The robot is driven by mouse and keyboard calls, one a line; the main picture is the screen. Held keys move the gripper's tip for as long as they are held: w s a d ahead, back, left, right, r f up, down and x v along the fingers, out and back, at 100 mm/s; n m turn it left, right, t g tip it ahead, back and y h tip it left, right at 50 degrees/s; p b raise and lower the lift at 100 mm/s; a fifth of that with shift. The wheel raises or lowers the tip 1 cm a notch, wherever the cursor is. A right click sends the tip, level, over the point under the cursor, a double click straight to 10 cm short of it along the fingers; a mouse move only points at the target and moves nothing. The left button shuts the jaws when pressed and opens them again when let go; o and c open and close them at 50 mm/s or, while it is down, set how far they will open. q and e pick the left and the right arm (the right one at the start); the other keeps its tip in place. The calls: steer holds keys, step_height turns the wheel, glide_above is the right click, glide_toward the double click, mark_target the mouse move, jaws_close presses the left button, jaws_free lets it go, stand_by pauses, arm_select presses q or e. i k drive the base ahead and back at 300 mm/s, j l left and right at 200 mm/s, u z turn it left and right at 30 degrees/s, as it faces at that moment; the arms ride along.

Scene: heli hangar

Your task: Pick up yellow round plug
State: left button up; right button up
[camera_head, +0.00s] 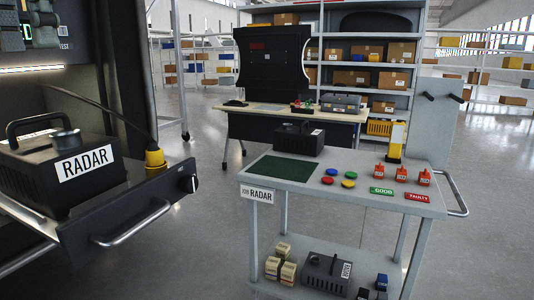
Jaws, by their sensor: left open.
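Grey and black parts at the top left edge seem to be my left gripper (40,22), open, far from the cart and cut by the frame. My right gripper is not in view.
A black RADAR box (75,165) sits on the pulled-out drawer (150,198). The cart (300,190) also holds a green mat (287,168), a black box (297,139), several red-orange pieces (401,173) and GOOD and FAULTY labels. Floor between drawer and cart is clear.

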mark_target(155, 155)
steer(key=k+l, duration=0.95)
steer(key=k, duration=0.1)
